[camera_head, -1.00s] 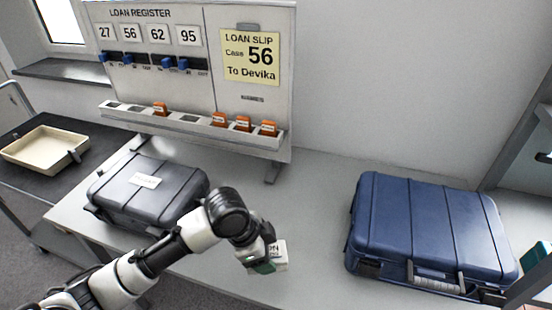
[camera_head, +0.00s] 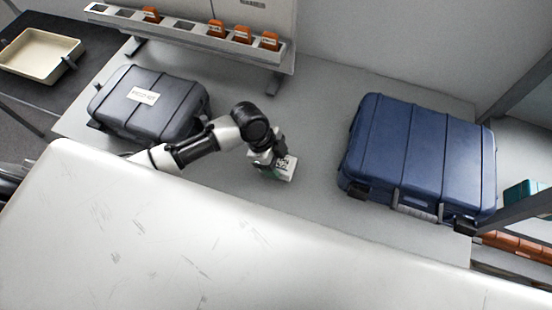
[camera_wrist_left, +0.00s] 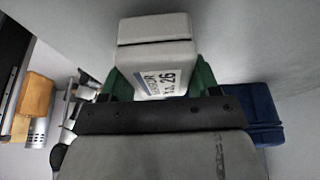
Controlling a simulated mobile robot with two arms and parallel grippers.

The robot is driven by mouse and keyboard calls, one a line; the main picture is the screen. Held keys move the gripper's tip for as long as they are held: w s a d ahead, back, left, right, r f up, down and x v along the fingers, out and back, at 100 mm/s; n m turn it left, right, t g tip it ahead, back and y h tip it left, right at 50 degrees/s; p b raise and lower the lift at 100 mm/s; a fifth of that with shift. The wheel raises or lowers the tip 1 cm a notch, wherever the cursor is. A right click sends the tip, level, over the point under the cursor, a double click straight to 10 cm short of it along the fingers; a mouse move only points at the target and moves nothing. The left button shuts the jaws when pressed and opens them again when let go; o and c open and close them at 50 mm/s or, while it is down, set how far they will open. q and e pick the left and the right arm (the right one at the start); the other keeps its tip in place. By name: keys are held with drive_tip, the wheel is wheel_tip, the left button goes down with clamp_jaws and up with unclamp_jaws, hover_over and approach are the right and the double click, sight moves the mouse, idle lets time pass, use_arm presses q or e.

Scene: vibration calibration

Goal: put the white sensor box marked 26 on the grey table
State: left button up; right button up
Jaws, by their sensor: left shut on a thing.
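The white sensor box (camera_head: 286,169) is in my left gripper (camera_head: 272,166), over the grey table (camera_head: 310,120) between the two cases. In the left wrist view the box (camera_wrist_left: 155,55) sits between the green finger pads, with a label that reads 26. My left gripper is shut on it. Whether the box touches the table top I cannot tell. My right gripper is not in view.
A dark grey case (camera_head: 150,105) with a label lies to the left and a blue case (camera_head: 420,155) to the right. A rack (camera_head: 190,35) with orange tags stands behind. A beige tray (camera_head: 40,55) is at far left. Table top around the box is clear.

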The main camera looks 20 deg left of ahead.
use_arm(q)
drive_tip(key=shift+f, duration=0.5)
drive_tip(key=shift+f, duration=0.1)
drive_tip(key=o, duration=1)
drive_tip(key=v, duration=1.2)
drive_tip(key=shift+b, duration=0.45)
